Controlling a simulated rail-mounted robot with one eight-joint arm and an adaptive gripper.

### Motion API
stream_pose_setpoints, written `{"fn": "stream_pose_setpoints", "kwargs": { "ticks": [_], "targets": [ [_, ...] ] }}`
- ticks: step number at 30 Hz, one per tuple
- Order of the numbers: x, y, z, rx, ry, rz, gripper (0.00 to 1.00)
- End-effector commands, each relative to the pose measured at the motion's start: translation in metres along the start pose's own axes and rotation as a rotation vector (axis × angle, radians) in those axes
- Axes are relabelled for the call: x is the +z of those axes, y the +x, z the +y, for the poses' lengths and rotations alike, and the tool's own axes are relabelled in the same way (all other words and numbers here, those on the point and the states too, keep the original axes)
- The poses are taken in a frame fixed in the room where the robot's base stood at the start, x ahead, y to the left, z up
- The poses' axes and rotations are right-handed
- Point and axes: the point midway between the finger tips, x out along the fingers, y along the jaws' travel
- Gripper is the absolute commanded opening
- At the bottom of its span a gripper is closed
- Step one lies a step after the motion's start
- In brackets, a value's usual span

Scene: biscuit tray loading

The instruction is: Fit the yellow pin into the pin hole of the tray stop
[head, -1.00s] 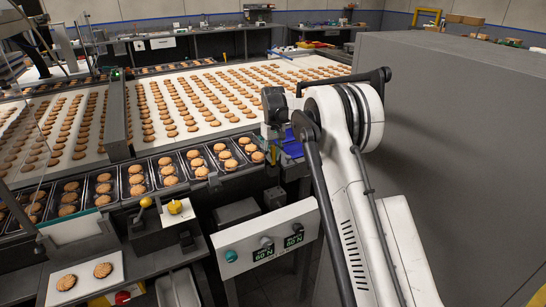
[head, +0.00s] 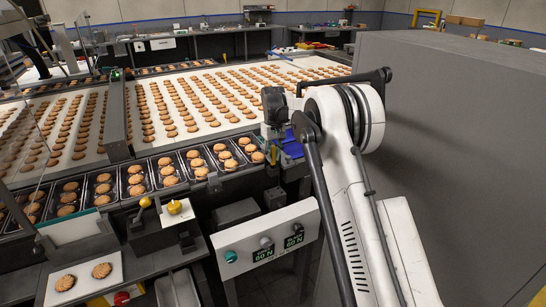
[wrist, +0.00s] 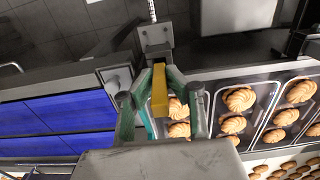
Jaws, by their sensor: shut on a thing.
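My gripper (wrist: 160,84) is shut on the yellow pin (wrist: 159,94), which stands between its green-grey fingers in the wrist view. In the head view the yellow pin (head: 273,155) shows small and roughly upright below my gripper (head: 273,140), at the right end of the tray row. A grey bracket block (wrist: 156,38) with a threaded rod lies just beyond the pin in the wrist view; it may be the tray stop. I cannot make out the pin hole. The pin's lower end and any contact with the stop cannot be told.
Black trays of biscuits (wrist: 263,106) lie close on the right of the pin in the wrist view, blue panels (wrist: 62,115) on the left. The head view shows the white biscuit belt (head: 200,105) behind, a control box (head: 266,240) in front and a large grey cabinet (head: 455,130) at right.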

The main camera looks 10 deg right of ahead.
Motion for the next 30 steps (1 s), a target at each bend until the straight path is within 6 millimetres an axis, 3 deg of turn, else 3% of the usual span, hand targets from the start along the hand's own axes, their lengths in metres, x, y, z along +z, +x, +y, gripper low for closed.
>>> {"fn": "stream_pose_setpoints", "kwargs": {
  "ticks": [30],
  "targets": [
    [0.000, 0.018, 0.000, 0.000, 0.000, 0.000, 0.00]
  ]
}}
